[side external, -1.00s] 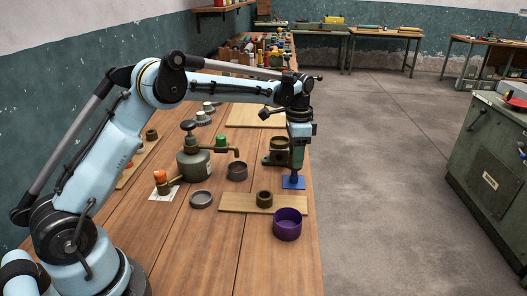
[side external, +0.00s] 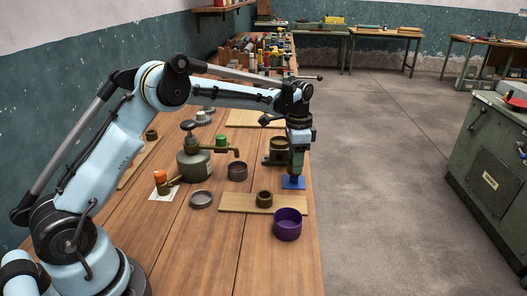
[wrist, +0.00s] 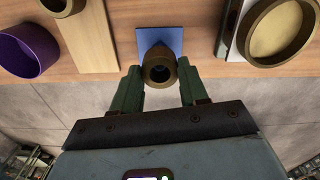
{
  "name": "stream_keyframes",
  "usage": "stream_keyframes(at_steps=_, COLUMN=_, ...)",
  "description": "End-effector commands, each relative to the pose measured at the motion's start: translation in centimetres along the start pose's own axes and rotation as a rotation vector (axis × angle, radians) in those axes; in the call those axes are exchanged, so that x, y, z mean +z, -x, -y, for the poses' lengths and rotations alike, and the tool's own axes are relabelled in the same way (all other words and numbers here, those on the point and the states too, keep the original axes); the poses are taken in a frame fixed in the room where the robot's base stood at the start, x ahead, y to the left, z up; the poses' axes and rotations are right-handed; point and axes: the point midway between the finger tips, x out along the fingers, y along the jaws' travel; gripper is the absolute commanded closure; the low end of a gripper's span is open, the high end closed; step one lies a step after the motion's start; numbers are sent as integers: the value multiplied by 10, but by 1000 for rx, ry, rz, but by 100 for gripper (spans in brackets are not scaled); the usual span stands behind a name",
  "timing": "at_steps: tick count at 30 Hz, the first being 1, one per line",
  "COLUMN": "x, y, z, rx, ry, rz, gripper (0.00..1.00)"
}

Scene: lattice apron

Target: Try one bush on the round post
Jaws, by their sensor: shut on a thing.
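My gripper (wrist: 160,85) has its green fingers shut on a brown bush (wrist: 160,66), whose round opening shows in the wrist view. The blue square plate (wrist: 152,38) lies behind the bush there. In the side external view my gripper (side external: 297,172) points down directly over the blue plate (side external: 293,184), close above it. The round post is hidden by the gripper and bush, so I cannot tell whether the bush is around it. Another brown bush (side external: 264,199) stands on a light wooden board (side external: 236,202) to the left.
A purple cup (side external: 287,225) stands in front of the board. A green bracket with a brown ring (side external: 280,143) stands close behind my gripper. The table edge is close on the right.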

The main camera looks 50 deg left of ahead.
Motion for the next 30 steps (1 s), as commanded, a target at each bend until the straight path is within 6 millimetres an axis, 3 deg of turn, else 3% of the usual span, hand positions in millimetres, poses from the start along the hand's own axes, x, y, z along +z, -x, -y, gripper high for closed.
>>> stream_keyframes(at_steps=19, x=0, y=-7, z=0, rx=0, ry=0, rz=0, gripper=94)
stream_keyframes(at_steps=20, x=0, y=-7, z=0, rx=0, ry=0, rz=0, gripper=52)
stream_keyframes(at_steps=21, x=0, y=-7, z=0, rx=0, ry=0, rz=0, gripper=46)
stream_keyframes(at_steps=25, x=0, y=-7, z=0, rx=0, ry=0, rz=0, gripper=27)
stream_keyframes(at_steps=30, x=0, y=-7, z=0, rx=0, ry=0, rz=0, gripper=27)
